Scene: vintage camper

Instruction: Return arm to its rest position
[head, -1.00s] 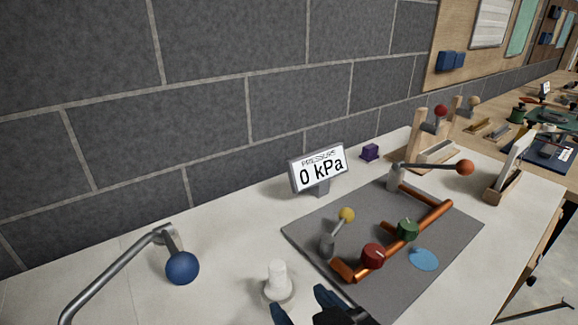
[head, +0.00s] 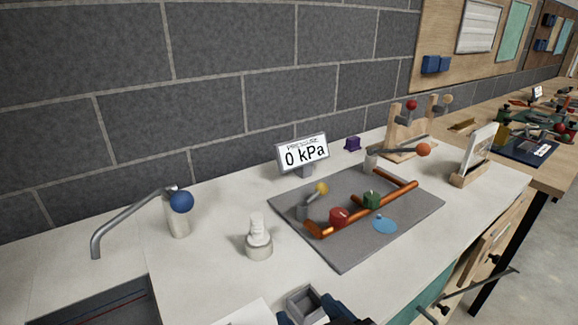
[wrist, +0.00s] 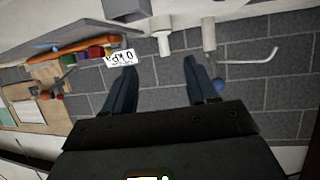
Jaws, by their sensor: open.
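My gripper (head: 315,315) is at the bottom edge of the head view, mostly cut off by the frame. It also shows in the wrist view (wrist: 160,75), where its two dark blue fingers are spread apart with nothing held between them. The wrist picture is upside down, with the bench along the top and the block wall below. The rest of my arm is not clearly visible in the head view.
The white bench holds a 0 kPa display (head: 302,153), a grey plate (head: 345,255) with copper pipes and coloured valves, a white knob fitting (head: 258,240), a blue ball (head: 181,201) by a bent tap and a small grey open box (head: 306,303). A sink (head: 90,305) lies lower left.

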